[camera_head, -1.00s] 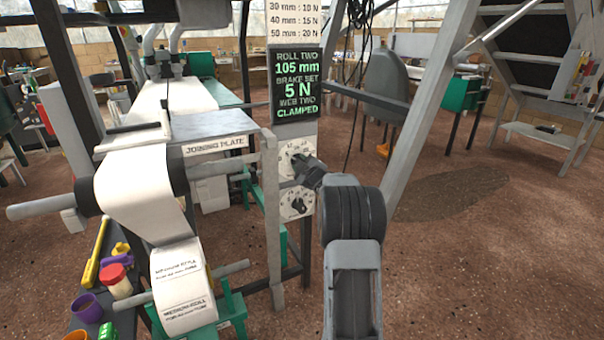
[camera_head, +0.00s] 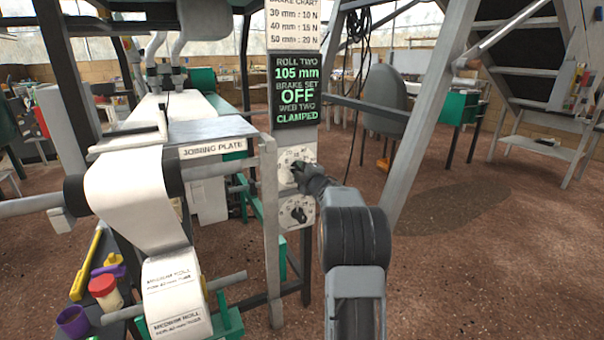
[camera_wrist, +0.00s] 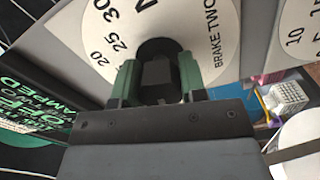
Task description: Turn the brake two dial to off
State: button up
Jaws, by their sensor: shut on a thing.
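The brake two dial has a white face (camera_wrist: 205,40) marked BRAKE TWO in the wrist view, with 20, 25 and 30 readable. In the head view it is the upper dial (camera_head: 290,157) on the grey post. In the head view my gripper (camera_head: 303,172) meets the upper dial from the right. The display (camera_head: 296,90) reads ROLL TWO 105 mm, BRAKE SET OFF, WEB TWO CLAMPED.
A second dial (camera_head: 297,212) sits just below. The joining plate (camera_head: 205,132) and a hanging paper web (camera_head: 135,200) are left of the post. A medium roll label, cups and a yellow tool (camera_head: 86,265) lie lower left.

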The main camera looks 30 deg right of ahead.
jog(key=o, duration=0.9)
jog(key=shift+s, duration=0.1)
jog(key=shift+s+a+p, duration=0.3)
jog(key=shift+s+p, duration=0.05)
jog(key=shift+s, duration=1.9)
jog(key=shift+s+a+p, duration=0.35)
jog(key=shift+s+p, duration=0.05)
jog(key=shift+s, duration=1.85)
jog(key=shift+s+a+p, duration=0.3)
jog(key=shift+s+p, duration=0.05)
jog(key=shift+s, duration=1.9)
